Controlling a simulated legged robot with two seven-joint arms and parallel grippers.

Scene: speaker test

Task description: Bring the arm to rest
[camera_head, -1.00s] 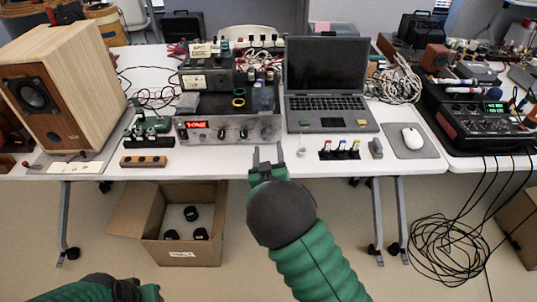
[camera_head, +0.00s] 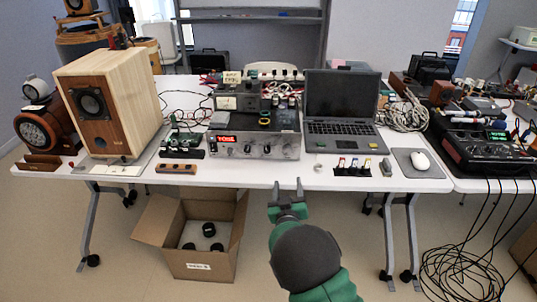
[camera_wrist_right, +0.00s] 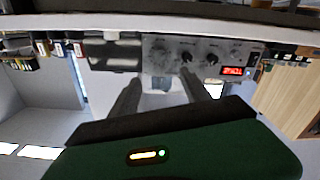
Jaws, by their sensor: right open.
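My right gripper (camera_head: 288,188) shows in the head view, in front of the white table's front edge and below the amplifier. Its two fingers are apart with nothing between them. My right arm, green with a dark grey joint, comes in from the bottom of the view. In the right wrist view, the two dark fingers (camera_wrist_right: 160,92) point at the front of the amplifier, with a gap between them. My left gripper does not show in the head view now.
The white table (camera_head: 335,182) bears a wooden speaker (camera_head: 140,90), an amplifier (camera_head: 285,146) with a red display, a laptop (camera_head: 342,105) and a mouse (camera_head: 420,160). An open cardboard box (camera_head: 208,264) stands on the floor beneath. Black cables (camera_head: 460,275) lie coiled at the lower right.

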